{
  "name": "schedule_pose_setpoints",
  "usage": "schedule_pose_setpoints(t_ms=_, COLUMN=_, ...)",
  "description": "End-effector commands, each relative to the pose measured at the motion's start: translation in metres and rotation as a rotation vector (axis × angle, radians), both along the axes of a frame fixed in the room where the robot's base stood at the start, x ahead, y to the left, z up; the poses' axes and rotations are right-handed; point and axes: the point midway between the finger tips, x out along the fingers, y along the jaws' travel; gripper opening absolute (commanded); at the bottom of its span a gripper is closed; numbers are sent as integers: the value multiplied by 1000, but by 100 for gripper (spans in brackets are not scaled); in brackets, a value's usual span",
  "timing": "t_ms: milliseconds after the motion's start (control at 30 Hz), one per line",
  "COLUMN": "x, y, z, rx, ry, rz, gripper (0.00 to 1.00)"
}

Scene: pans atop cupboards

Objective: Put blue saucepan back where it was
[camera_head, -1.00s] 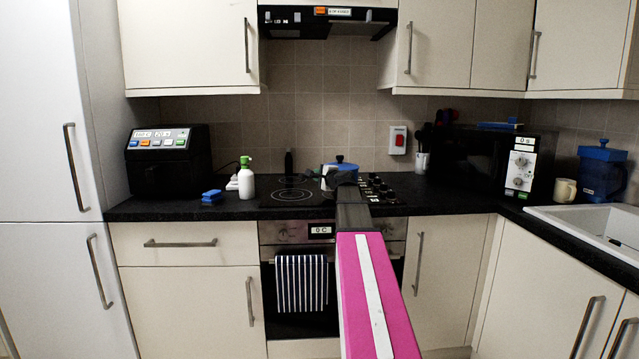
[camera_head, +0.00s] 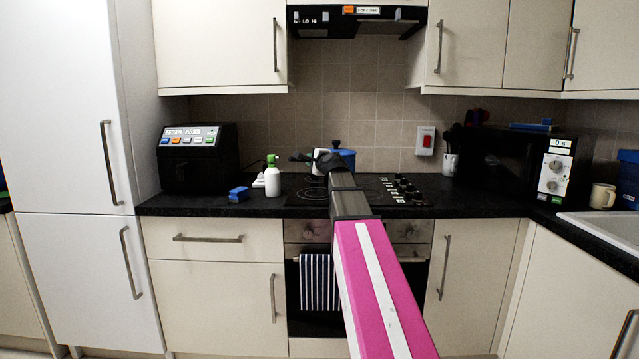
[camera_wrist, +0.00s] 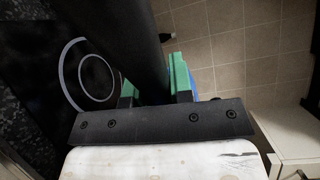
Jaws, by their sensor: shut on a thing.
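The blue saucepan (camera_head: 347,158) has a blue lid with a dark knob and is partly hidden behind my arm in the head view. It appears over the back of the hob (camera_head: 305,198), seemingly a little above it. My gripper (camera_head: 328,163) is at its left, partly hidden by my own wrist. In the wrist view, the green-tipped fingers of my gripper (camera_wrist: 155,88) are shut on a thick black handle (camera_wrist: 140,40). A sliver of blue (camera_wrist: 194,90) shows beside the right finger. The pan's underside is hidden.
The extractor hood (camera_head: 355,22) hangs above. A microwave (camera_head: 515,165) and mug (camera_head: 602,196) stand at the right.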

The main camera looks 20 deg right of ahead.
Motion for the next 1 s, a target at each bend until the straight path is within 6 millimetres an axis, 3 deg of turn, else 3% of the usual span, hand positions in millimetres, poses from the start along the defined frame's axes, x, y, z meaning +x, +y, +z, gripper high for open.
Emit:
schedule_pose_setpoints(t_ms=400, x=9, y=122, z=1, rx=-5, ry=8, rz=0, gripper=0)
schedule_pose_setpoints(t_ms=600, x=8, y=160, z=3, rx=-3, ry=-4, rz=1, gripper=0)
schedule_pose_setpoints(t_ms=800, x=11, y=169, z=1, rx=-2, ry=-10, rz=1, gripper=0)
schedule_pose_setpoints(t_ms=1000, x=27, y=141, z=-17, rx=-1, ry=-7, rz=-1, gripper=0)
